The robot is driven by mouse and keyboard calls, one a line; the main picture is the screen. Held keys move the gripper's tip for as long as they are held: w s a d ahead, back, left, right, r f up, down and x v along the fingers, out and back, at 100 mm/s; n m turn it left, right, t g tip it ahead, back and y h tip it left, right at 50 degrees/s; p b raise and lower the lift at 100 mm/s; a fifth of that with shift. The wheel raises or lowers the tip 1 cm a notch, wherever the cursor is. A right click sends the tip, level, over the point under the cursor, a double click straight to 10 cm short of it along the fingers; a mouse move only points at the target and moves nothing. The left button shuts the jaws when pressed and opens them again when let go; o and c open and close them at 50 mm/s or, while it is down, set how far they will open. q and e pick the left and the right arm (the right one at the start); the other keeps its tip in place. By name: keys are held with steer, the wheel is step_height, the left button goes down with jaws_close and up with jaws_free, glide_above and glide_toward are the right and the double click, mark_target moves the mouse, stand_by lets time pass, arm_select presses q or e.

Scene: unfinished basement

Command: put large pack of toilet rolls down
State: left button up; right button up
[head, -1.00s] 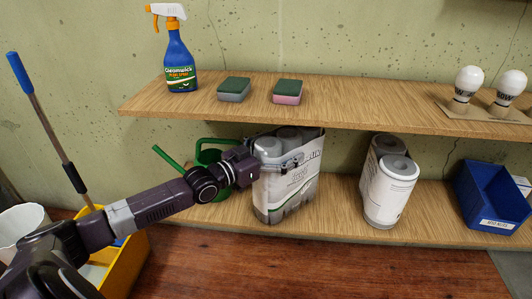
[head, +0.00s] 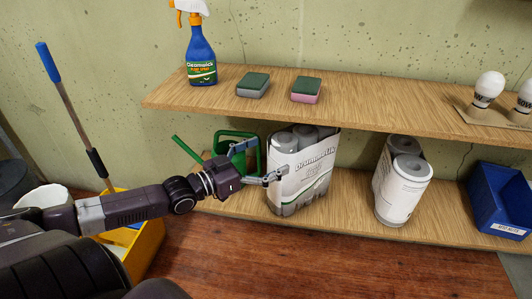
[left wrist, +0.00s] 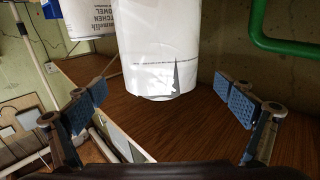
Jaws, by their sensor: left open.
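The large pack of toilet rolls (head: 306,172), white wrap with grey rolls showing at the top, stands upright on the lower wooden shelf. In the left wrist view its white side (left wrist: 158,50) fills the upper middle, between and beyond the fingers. My left gripper (head: 258,163) is open just left of the pack. Its spread blue-padded fingers (left wrist: 160,105) hold nothing in the left wrist view. One finger overlaps the pack's left edge in the head view; I cannot tell if it touches. My right gripper is out of view.
A green watering can (head: 222,152) stands left of the pack, close to my gripper. A smaller roll pack (head: 403,190) and a blue bin (head: 496,200) stand to the right. The upper shelf (head: 360,103) overhangs. A yellow bucket (head: 148,245) is at lower left.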

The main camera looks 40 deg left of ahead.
arm_select(q)
steer(key=shift+s, duration=0.4)
steer(key=s+d+f+g+y, duration=0.1)
steer(key=s+d+f+g, duration=0.3)
steer(key=s+d+f, duration=0.4)
steer(key=s+d+f+g+y, duration=0.1)
steer(key=s+d+f+g, duration=0.4)
steer(key=f, duration=0.6)
steer(key=s+d+f+n+g+y, duration=0.1)
steer(key=s+g, duration=0.1)
steer(key=s, duration=0.5)
steer(key=s+d+f+g+y, duration=0.1)
steer(key=s+d+g+y, duration=0.1)
steer(key=s, duration=0.5)
steer(key=shift+s+d+n+y, duration=0.25)
steer(key=shift+d+n+y, duration=0.05)
steer(key=shift+n, duration=0.1)
